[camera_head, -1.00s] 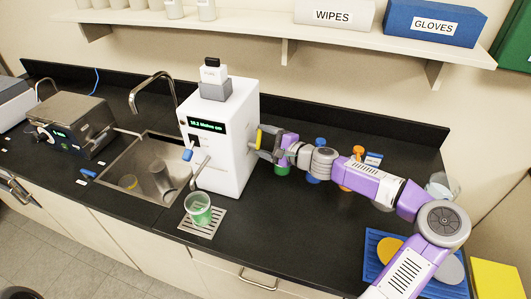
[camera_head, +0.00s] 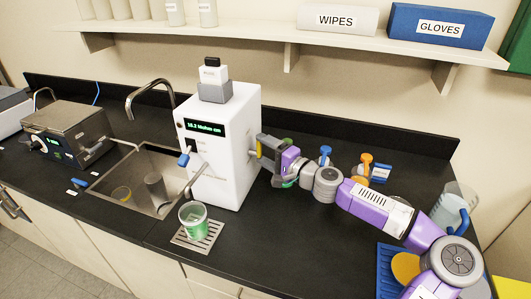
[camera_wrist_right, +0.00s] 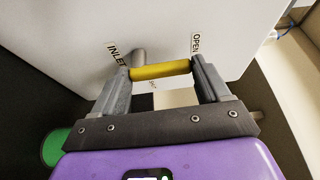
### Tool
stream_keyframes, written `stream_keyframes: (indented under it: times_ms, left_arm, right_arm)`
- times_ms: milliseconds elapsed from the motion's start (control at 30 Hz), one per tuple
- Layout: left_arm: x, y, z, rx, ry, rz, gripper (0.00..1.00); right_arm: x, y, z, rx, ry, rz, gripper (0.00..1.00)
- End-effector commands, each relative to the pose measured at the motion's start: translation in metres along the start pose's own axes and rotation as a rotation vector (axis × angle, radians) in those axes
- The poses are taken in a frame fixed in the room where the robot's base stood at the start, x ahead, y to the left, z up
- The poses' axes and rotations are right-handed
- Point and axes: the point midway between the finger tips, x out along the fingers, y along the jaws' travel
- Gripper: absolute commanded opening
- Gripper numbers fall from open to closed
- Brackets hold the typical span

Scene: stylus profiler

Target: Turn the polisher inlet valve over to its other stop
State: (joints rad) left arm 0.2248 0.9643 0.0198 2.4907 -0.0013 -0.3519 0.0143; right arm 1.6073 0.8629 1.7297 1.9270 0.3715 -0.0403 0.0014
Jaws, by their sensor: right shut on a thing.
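The white polisher (camera_head: 225,160) stands on the counter right of the sink, its display lit green. The yellow handle of its inlet valve (camera_head: 258,149) is on its right side face, partly covered by my gripper. In the right wrist view the yellow handle (camera_wrist_right: 160,70) spans crosswise between my fingers, with a grey stem behind its left end. An INLET label is at left and an OPEN label at right; another label is mostly hidden. My right gripper (camera_head: 264,148) is shut on the handle, also in the wrist view (camera_wrist_right: 163,80). My left gripper is out of view.
A cup of green liquid (camera_head: 194,219) stands on a drip grate (camera_head: 204,237) before the polisher. Blue (camera_head: 325,155) and orange (camera_head: 365,162) topped items stand behind my right arm. A blue tray (camera_head: 388,270) is at right; a shelf (camera_head: 275,40) hangs above.

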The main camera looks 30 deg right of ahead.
Motion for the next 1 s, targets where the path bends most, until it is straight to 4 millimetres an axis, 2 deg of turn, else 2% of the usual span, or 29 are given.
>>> stream_keyframes:
  times_ms: [233,267,400,733,1000]
  left_arm:
    - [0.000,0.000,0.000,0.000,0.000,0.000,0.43]
    - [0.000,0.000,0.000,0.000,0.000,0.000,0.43]
    - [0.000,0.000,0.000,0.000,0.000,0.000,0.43]
    - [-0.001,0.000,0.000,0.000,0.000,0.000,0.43]
    - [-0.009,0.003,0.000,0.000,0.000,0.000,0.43]
  right_arm:
    - [0.000,-0.001,0.000,-0.007,0.000,-0.001,0.45]
    - [0.000,-0.001,0.000,-0.007,0.000,-0.001,0.77]
    - [0.000,-0.001,0.000,-0.005,0.000,-0.001,0.98]
    - [-0.004,0.000,0.000,-0.002,0.000,0.000,1.00]
    - [-0.039,-0.001,-0.002,-0.001,0.003,0.001,1.00]
